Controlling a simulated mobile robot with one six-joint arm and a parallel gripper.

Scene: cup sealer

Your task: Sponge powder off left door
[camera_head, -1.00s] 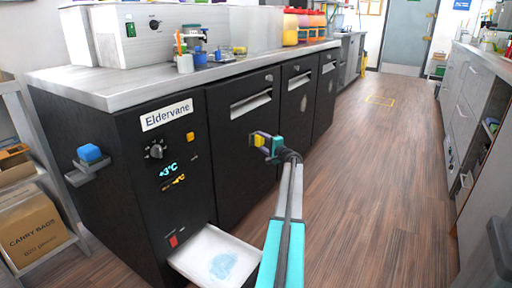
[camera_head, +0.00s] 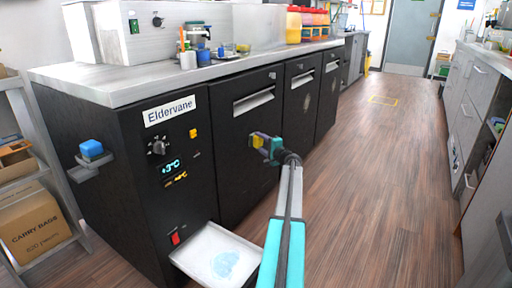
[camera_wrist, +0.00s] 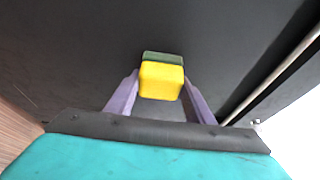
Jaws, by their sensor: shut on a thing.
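The left door (camera_head: 235,170) is a black cabinet front with a slot handle (camera_head: 253,101) near its top. My gripper (camera_head: 264,143) is shut on a yellow sponge with a dark green pad (camera_wrist: 161,80), in front of this door. In the wrist view the sponge sits between my purple fingers (camera_wrist: 160,98), with the pad side toward the dark door surface (camera_wrist: 80,60). I cannot tell whether the pad touches the door. No powder shows clearly on the left door; part of it is hidden behind the gripper. A faint pale smudge (camera_head: 307,102) is on the middle door.
An open white tray (camera_head: 212,250) with a blue patch juts out low, left of my arm. A blue sponge (camera_head: 91,149) rests on a side shelf (camera_head: 90,169). Grey drawers (camera_head: 472,110) stand at right; the wooden floor (camera_head: 370,180) between is clear.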

